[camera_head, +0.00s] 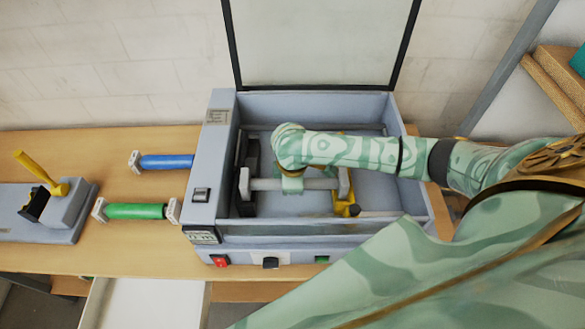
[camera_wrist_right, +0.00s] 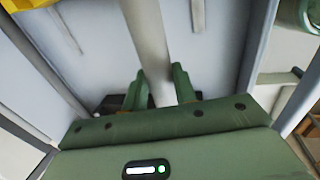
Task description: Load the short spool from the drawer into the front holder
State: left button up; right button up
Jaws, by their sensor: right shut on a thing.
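The short spool (camera_head: 315,184), a pale grey roll with light end flanges, lies crosswise inside the open laminator (camera_head: 225,150). My right gripper (camera_head: 292,185) reaches in from the right and is shut on the middle of its roll. In the right wrist view the pale roll (camera_wrist_right: 148,40) passes between the two green fingers (camera_wrist_right: 158,88). The spool's left flange is beside a dark part on the inner left wall. Its right flange is by a yellow holder part (camera_head: 346,208). I cannot tell whether the ends are seated. My left gripper is not in view.
The laminator's lid (camera_head: 318,42) stands open at the back. A blue roll (camera_head: 166,162) and a green roll (camera_head: 136,211) lie left of the machine. A grey device with a yellow lever (camera_head: 45,176) stands at far left. A white open drawer (camera_head: 150,305) shows below the table edge.

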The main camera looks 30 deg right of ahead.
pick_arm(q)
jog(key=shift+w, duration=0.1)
pick_arm(e)
jog(key=shift+s+f, duration=0.15)
jog(key=shift+f, duration=0.45)
jog(key=o, duration=1)
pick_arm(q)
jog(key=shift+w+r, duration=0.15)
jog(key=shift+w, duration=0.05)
pick_arm(e)
jog(key=shift+r, duration=0.35)
pick_arm(q)
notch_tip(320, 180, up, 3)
jog(key=p, duration=0.3)
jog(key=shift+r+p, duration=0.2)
jog(key=shift+p, duration=0.1)
pick_arm(e)
jog(key=v, duration=1.2)
jog(key=shift+r, duration=0.25)
